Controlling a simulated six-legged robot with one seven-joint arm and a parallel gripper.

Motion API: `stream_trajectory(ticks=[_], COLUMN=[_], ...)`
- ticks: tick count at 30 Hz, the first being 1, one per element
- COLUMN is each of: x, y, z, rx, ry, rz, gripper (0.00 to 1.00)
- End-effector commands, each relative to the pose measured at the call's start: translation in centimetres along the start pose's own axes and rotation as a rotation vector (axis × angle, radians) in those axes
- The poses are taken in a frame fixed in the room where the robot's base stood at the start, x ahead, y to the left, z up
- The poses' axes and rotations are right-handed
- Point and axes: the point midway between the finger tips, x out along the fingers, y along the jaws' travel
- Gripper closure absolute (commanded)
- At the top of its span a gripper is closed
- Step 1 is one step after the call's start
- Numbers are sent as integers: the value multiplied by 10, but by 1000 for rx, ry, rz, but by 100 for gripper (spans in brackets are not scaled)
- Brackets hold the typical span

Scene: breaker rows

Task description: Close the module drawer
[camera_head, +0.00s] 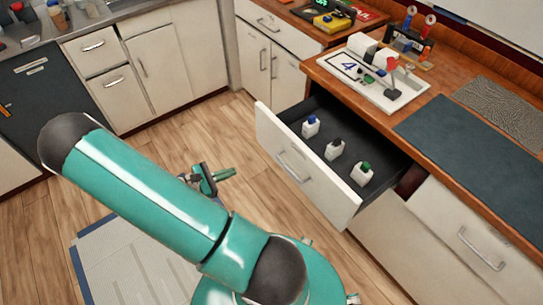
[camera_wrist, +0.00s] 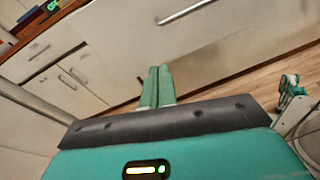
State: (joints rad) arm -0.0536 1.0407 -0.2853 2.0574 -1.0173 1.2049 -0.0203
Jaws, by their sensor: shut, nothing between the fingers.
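The module drawer (camera_head: 290,177) stands pulled out from the right-hand counter in the head view. Its white front has a metal bar handle (camera_head: 293,166). Three small white modules stand inside on its dark floor, capped blue (camera_head: 310,126), black (camera_head: 334,149) and green (camera_head: 362,174). My gripper (camera_head: 234,173) is low, left of the drawer front and apart from it, partly behind my arm. In the wrist view my gripper (camera_wrist: 155,72) has its green fingers shut and empty. They point at the white drawer front, whose handle (camera_wrist: 186,12) is near the top edge.
The counter above the drawer carries a white tray (camera_head: 372,88) marked 4 and a dark mat (camera_head: 470,145). Another cabinet (camera_head: 270,57) with doors stands behind the drawer. Wooden floor (camera_head: 185,140) is clear left of the drawer. A grey mat (camera_head: 125,262) lies at lower left.

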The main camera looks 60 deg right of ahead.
Motion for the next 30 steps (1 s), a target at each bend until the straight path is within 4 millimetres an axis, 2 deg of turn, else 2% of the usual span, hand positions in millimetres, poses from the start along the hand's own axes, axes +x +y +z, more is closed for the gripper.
stream_trajectory(ticks=[3,9,14,17,30], x=[24,43,54,68,152], y=[-4,-6,-4,-3,9], z=[-20,-36,-35,-32,-19], rx=[-92,-168,-175,-174,-173], ry=[-95,-170,-177,-176,-176], rz=[66,128,133,131,129], gripper=[100,100,100,100,100])
